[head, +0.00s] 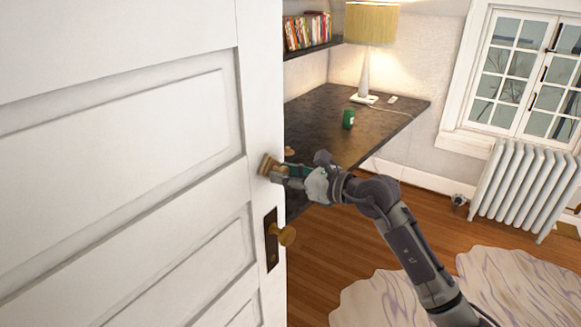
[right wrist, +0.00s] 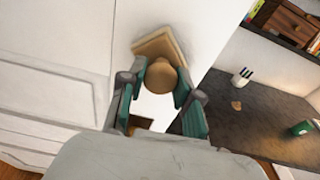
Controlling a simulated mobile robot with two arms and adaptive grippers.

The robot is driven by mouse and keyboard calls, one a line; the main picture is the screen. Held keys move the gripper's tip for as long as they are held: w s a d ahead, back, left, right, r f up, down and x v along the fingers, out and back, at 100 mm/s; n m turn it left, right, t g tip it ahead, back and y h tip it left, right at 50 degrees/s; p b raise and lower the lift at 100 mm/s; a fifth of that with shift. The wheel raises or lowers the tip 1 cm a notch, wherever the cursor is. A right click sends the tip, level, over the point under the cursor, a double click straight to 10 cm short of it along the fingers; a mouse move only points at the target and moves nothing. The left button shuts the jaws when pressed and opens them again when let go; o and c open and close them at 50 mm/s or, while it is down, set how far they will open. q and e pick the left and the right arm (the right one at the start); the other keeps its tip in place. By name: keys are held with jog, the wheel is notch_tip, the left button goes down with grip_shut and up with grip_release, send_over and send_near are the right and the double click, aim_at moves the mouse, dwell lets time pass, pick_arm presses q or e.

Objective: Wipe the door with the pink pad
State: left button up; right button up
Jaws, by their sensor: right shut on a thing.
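The white panelled door (head: 120,130) fills the left of the head view and also shows in the wrist view (right wrist: 60,75). My right gripper (head: 283,171) is in front of the door's right stile, above the brass knob (head: 287,236). In the wrist view its fingers (right wrist: 161,88) are shut on the round tan handle of a pad (right wrist: 150,44). The pad looks tan rather than pink, with a flat square plate facing the door. It is against the door or very close; I cannot tell whether it touches. My left gripper is not in view.
Behind the door's edge a dark desk (head: 390,120) holds a lamp (head: 366,60) and a green cup (head: 349,118). A bookshelf (head: 309,48) hangs above. A white radiator (head: 512,190) stands at the right. Wooden floor and a pale rug (head: 500,285) lie below.

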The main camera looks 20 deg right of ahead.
jog(key=shift+s+a+r+p, duration=0.1)
jog(key=shift+s+a+p, duration=0.35)
jog(key=shift+a+p, duration=0.2)
jog(key=shift+s+a+p, duration=0.4)
jog(key=shift+s+a, duration=0.2)
jog(key=shift+a, duration=0.25)
jog(key=shift+f+b+v, duration=0.2)
jog(key=shift+b+v, duration=0.1)
jog(key=shift+v, duration=1.15)
jog(key=shift+f+b+v, duration=0.25)
jog(key=shift+v, duration=1.25)
jog(key=shift+f, duration=0.1)
